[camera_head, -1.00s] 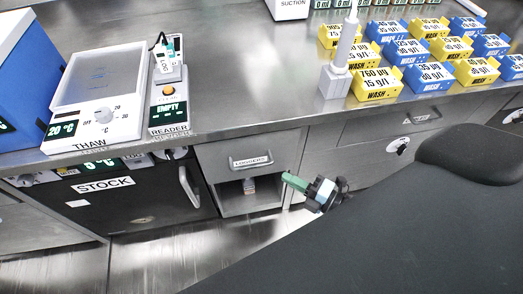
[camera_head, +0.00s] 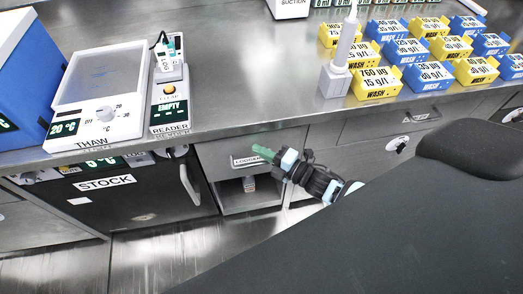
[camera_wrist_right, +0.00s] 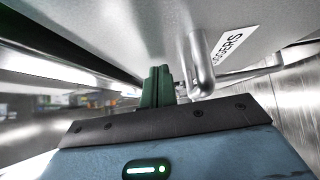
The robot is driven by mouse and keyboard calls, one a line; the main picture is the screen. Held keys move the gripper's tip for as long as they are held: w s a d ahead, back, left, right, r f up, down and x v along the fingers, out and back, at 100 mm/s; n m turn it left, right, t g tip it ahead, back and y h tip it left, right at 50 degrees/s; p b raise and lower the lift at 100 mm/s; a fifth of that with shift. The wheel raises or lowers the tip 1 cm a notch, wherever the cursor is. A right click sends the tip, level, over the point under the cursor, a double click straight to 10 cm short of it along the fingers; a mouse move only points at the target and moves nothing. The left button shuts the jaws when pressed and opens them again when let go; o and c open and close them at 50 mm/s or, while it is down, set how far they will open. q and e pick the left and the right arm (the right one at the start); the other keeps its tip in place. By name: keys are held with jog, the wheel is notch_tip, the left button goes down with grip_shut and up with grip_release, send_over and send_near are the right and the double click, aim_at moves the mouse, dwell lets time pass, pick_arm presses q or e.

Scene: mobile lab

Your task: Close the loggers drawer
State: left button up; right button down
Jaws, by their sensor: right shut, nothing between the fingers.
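The loggers drawer (camera_head: 220,154) is a grey metal front under the bench edge, with a bar handle and a "LOGGERS" label. How far it stands out is hard to tell in the head view. My right gripper (camera_head: 264,153) is in front of the drawer's upper right part and covers part of the label. In the right wrist view its green fingers (camera_wrist_right: 158,86) are shut and empty, beside the round metal handle (camera_wrist_right: 200,65) and close to the drawer front (camera_wrist_right: 150,25). Contact cannot be made out. My left gripper is not in view.
Below the drawer is an open compartment with a small object (camera_head: 249,184) in it. The black STOCK door (camera_head: 140,205) is to the left. The bench (camera_head: 255,75) above carries a thaw plate (camera_head: 95,85), a reader (camera_head: 169,105) and several wash boxes (camera_head: 376,83).

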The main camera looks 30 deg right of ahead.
aim_at(266, 142)
jog(key=w+b, duration=0.1)
jog(key=w, duration=0.1)
jog(key=w+d, duration=0.1)
jog(key=shift+w+f+b, duration=0.15)
jog(key=shift+w+b, duration=0.25)
jog(key=shift+w+d, duration=0.15)
jog(key=shift+w, duration=0.15)
jog(key=shift+w+d+r, duration=0.1)
jog(key=shift+d+r, duration=0.05)
jog(key=shift+r, duration=0.2)
